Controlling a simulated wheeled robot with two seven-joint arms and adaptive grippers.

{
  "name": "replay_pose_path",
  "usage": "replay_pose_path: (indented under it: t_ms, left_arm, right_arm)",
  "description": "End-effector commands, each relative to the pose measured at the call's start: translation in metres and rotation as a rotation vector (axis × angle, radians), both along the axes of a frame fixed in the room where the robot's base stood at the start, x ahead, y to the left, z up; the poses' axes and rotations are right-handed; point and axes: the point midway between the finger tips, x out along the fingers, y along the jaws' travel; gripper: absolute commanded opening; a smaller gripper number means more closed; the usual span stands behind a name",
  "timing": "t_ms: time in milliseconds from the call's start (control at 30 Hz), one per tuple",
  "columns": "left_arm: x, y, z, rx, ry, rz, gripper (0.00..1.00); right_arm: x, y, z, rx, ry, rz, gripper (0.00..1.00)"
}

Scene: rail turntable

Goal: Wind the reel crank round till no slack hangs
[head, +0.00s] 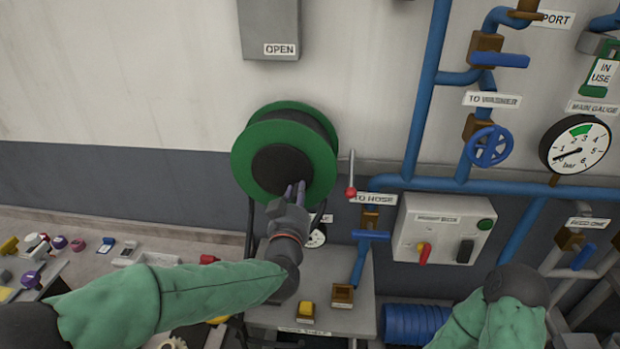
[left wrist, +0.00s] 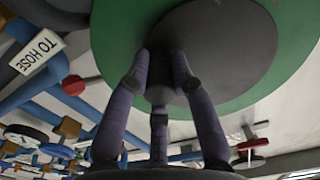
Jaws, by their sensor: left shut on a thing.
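The hose reel (head: 318,178) has green flanges and a dark round centre, and it stands out from the wall. It fills the top of the left wrist view (left wrist: 275,75). My left gripper (head: 292,190) is at the lower part of the dark centre, its purple-grey fingers shut on the reel crank, whose handle they mostly hide. My right gripper is out of view.
A lever with a red knob (head: 351,191) stands close right of the reel. Blue pipes (head: 425,95), a blue valve wheel (head: 489,146) and a switch box (head: 443,231) lie further right. A shelf (head: 330,318) is below, and a cluttered bench (head: 80,262) is at left.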

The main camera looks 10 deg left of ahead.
Motion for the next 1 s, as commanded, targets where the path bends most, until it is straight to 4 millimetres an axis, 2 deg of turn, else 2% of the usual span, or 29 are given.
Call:
replay_pose_path:
  t_ms: [167,533,833,1000]
  left_arm:
    - [0.0,-0.007,0.012,0.001,-0.006,-0.003,0.0]
    - [0.0,-0.007,0.012,0.001,-0.006,-0.002,0.0]
    - [0.0,-0.012,0.025,0.001,-0.007,-0.001,0.0]
    - [0.0,-0.012,0.025,0.001,-0.007,0.0,0.0]
  right_arm:
    - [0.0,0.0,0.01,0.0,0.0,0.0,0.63]
    - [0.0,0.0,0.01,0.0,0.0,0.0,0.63]
    - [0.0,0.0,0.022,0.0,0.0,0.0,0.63]
    - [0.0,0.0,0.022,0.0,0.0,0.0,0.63]
